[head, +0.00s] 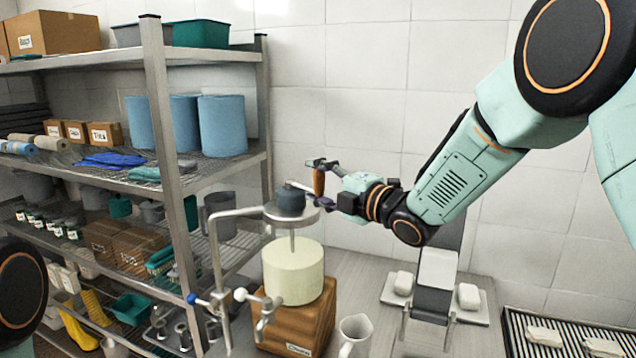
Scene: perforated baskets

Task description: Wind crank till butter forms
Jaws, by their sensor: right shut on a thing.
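The churn stands on the counter left of my right arm. It has a cream-coloured drum (293,275) on a wooden block (300,325), with a metal lid plate (280,214) and a dark hub (290,200) on a thin shaft above. The crank's upright brown handle (318,181) is beside the hub. My right gripper (322,183) is shut on this handle, with its fingers around it. The drum's inside is hidden, so I cannot see its contents. My left gripper is out of view; only part of my left arm shows at the left edge.
A wire shelf rack (165,120) with boxes, blue rolls and bins fills the left side. Bent metal tubes (216,260) with knobs stand close left of the churn. A white jug (355,335) is in front. Pale blocks (468,297) lie on trays at right, near a slatted rack (580,328).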

